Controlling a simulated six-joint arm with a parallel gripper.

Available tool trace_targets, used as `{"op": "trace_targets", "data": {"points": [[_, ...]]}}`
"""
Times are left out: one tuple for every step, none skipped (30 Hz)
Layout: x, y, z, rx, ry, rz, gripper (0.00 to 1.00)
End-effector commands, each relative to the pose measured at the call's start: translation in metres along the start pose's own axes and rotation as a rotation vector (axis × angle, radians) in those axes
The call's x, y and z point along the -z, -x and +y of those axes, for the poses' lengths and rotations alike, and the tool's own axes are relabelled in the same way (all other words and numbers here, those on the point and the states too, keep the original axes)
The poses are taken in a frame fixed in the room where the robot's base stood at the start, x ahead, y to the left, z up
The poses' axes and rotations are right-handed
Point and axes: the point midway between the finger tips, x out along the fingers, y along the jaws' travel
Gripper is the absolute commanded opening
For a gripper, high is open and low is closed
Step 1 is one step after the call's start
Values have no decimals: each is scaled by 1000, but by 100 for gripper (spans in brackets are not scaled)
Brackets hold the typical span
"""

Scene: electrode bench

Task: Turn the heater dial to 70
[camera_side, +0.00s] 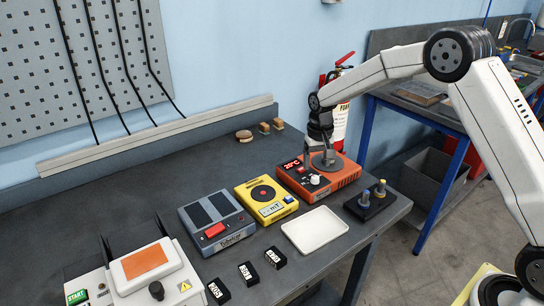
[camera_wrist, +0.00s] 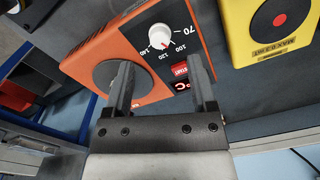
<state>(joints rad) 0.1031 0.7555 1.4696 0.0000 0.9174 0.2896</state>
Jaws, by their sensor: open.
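The orange heater (camera_side: 335,184) stands at the back right of the bench; its display reads 20°C in the side view. Its white dial (camera_side: 315,180) is at the front of its top. In the wrist view the dial (camera_wrist: 159,36) lies just beyond my fingertips, with its red mark appearing to point between 100 and 120; the 70 label is to its right. My gripper (camera_wrist: 160,62) is open and empty, above the heater. A finger covers part of the round grey plate (camera_wrist: 105,72). In the side view my gripper (camera_side: 325,158) hangs over this plate.
The red START button (camera_wrist: 180,69) lies between my fingers in view. A yellow device (camera_side: 265,200) stands left of the heater, a white tray (camera_side: 315,230) in front, and a black holder (camera_side: 374,203) with two knobbed pieces to the right.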

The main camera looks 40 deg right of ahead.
Motion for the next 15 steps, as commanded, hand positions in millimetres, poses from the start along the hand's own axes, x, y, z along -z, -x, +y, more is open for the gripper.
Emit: {"op": "trace_targets", "data": {"points": [[0, -8, 0, -1, 0, -2, 73], [0, -11, 0, 0, 0, -2, 73], [0, -16, 0, -1, 0, -3, 73], [0, -20, 0, -1, 0, -2, 73], [0, -24, 0, 0, 0, -1, 73], [0, -28, 0, 0, 0, -1, 73], [0, -32, 0, 0, 0, -2, 73], [0, -35, 0, 0, 0, -2, 73], [0, -38, 0, 0, 0, -1, 73], [0, -40, 0, 0, 0, 0, 73], [0, -42, 0, 0, 0, 0, 73], [0, -45, 0, 0, 0, 0, 73], [0, -46, 0, 0, 0, 0, 73], [0, -48, 0, 0, 0, 0, 73], [0, -49, 0, 0, 0, 0, 73]]}}
